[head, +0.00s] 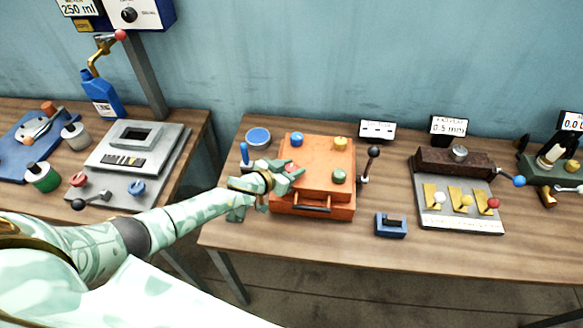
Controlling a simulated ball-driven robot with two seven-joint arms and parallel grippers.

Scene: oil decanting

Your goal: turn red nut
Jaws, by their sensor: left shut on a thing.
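An orange box (318,160) with a dark front handle stands on the middle table. Coloured nuts sit at its top corners: a blue nut (297,139) back left, a yellow nut (340,143) back right and a green nut (339,176) front right. The red nut (289,167) is at the front left corner, mostly hidden by my left gripper (291,174). My left gripper reaches in from the left and is shut on the red nut. How far the nut is turned cannot be seen. My right gripper is out of view.
A blue-topped round tin (258,138) and a blue-handled tool (244,153) stand left of the box. A lever with a dark ball (373,152) rises at its right. A small blue block (391,225) lies in front right. A grey plate with yellow pieces (461,217) is further right.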

